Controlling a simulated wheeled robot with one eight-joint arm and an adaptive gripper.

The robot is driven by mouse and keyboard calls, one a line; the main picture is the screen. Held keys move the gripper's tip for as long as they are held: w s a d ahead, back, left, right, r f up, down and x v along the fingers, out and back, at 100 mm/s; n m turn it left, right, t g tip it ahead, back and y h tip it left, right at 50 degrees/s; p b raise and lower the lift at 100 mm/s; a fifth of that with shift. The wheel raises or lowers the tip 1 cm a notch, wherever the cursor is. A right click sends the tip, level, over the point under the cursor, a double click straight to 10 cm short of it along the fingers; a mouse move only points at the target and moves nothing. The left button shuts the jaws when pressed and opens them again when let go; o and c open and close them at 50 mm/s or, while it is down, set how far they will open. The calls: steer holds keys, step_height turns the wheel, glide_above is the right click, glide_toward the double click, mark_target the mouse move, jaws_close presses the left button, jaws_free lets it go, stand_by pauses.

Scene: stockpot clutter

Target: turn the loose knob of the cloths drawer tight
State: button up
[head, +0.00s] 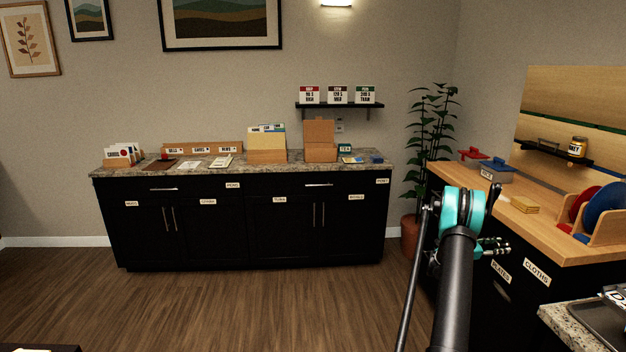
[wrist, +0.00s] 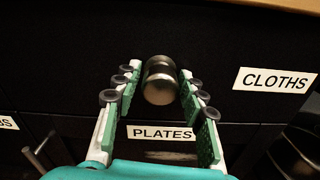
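The round metal knob (wrist: 160,84) stands out from a black drawer front (wrist: 225,45) in the wrist view. The white CLOTHS label (wrist: 275,80) is to its right. My gripper (wrist: 159,74) has its green fingers on either side of the knob, spread apart. A narrow dark gap shows at the knob's left; the right fingertip is very close to it, and I cannot tell if it touches. In the head view my gripper (head: 494,246) is at the front of the right-hand counter, and the knob is hidden there. The CLOTHS label (head: 537,272) shows there too.
A PLATES label (wrist: 161,132) is on the front below the knob. A bar handle (wrist: 36,160) stands out at lower left. The wooden countertop (head: 470,210) overhangs above, with lidded boxes and a plate rack (head: 607,228). Floor (head: 300,310) to the left is clear.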

jaws_close()
steer(key=m, duration=0.4)
steer(key=shift+m, duration=0.4)
steer(key=shift+m, duration=2.2)
steer(key=m, duration=0.4)
steer(key=shift+m, duration=0.4)
